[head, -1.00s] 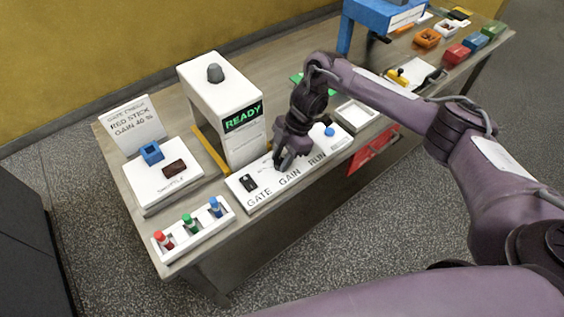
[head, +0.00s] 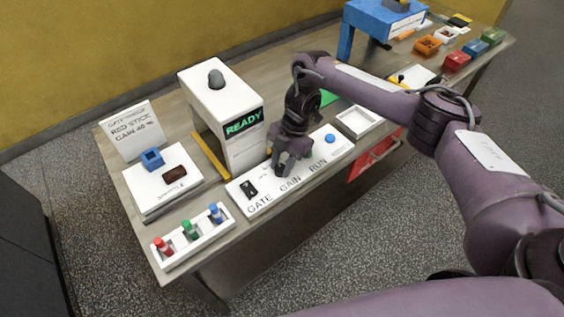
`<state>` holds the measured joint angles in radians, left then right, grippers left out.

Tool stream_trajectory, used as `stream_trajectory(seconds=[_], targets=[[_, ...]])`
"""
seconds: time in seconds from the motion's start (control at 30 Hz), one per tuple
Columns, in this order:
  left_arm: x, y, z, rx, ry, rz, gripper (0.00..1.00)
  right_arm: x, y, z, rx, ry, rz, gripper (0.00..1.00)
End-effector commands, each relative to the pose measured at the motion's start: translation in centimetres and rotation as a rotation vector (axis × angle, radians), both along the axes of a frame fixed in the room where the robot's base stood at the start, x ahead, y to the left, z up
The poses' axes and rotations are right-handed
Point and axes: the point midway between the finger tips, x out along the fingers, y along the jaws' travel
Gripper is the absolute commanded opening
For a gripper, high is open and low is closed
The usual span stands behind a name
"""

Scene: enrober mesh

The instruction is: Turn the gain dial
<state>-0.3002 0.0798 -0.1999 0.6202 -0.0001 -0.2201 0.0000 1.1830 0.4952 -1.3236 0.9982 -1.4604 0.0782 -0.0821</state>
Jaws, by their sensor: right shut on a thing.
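The white control panel (head: 262,199) lies at the front of the table, with the labels GATE, GAIN and RUN along its front edge. My right gripper (head: 281,172) points down onto the panel above the GAIN label. It is shut on the gain dial, which the fingers mostly hide. A black gate switch (head: 249,189) sits at the panel's left end and a blue run button (head: 330,138) at its right end. A sign (head: 135,128) at the left reads RED STICK and a gain value too blurred to be sure of. My left gripper is out of view.
A white machine (head: 222,110) with a green READY display (head: 243,122) stands behind the panel. A white rack (head: 196,243) holds red, green and blue sticks at the front left. An empty white tray (head: 357,121) lies right of the panel.

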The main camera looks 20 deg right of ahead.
Motion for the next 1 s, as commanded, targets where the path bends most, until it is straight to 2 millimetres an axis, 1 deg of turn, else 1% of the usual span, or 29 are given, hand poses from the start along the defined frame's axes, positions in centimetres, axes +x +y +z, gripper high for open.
stream_trajectory(seconds=[0.07, 0.1, 0.23, 0.47, 0.57, 0.67, 0.9, 1.0], targets=[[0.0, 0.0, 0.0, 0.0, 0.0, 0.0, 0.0, 0.1, 0.1, 0.1, 0.002, -0.002, 0.0, 0.07], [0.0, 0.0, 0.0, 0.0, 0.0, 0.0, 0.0, 0.1, 0.1, 0.1, 0.002, -0.002, 0.0, 0.34], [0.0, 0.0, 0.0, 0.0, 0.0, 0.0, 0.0, 0.1, 0.0, 0.1, 0.001, -0.002, -0.001, 0.51], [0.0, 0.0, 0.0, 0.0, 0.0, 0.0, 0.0, 0.0, 0.0, 0.0, 0.0, 0.0, -0.001, 0.52], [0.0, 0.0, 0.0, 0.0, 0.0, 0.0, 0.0, 0.1, -0.1, 0.3, 0.0, -0.002, -0.001, 0.52], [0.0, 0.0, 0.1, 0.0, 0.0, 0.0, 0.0, 0.4, -0.5, 1.4, -0.001, -0.005, -0.001, 0.52], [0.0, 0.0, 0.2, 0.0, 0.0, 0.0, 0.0, 1.2, -1.8, 5.1, -0.001, -0.006, -0.001, 0.52], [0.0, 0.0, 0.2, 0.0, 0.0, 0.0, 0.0, 1.4, -2.2, 6.3, -0.002, -0.005, 0.0, 0.52]])
